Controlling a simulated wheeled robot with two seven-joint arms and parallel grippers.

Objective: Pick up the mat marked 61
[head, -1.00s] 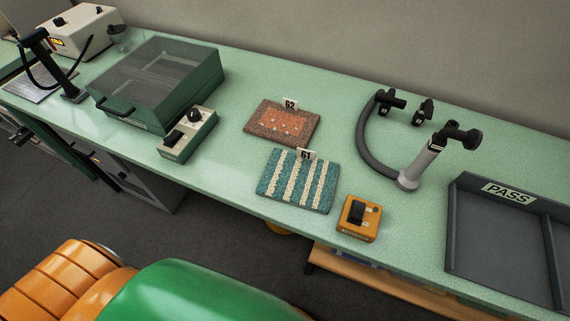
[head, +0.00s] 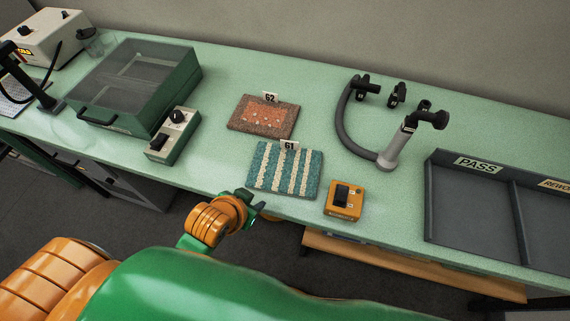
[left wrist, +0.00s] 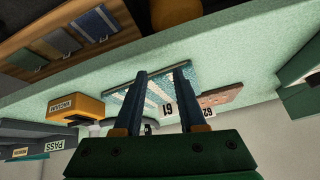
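The mat marked 61 (head: 286,171) is teal with cream stripes and lies flat on the green bench, its white 61 tag at its back edge. My left gripper (head: 253,205) is at the bench's front edge, just in front of the mat's near left corner, apart from it. In the left wrist view, which looks upside down, the left gripper (left wrist: 161,72) has its two fingers spread with nothing held between them, and mat 61 (left wrist: 157,91) shows beyond them. My right gripper is not in view.
An orange mat marked 62 (head: 263,117) lies behind mat 61. An orange switch box (head: 345,200) stands to its right. A grey PASS tray (head: 470,205), a hose tool (head: 395,150) and a green lidded box (head: 135,85) are further off. Bench left of the mat is clear.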

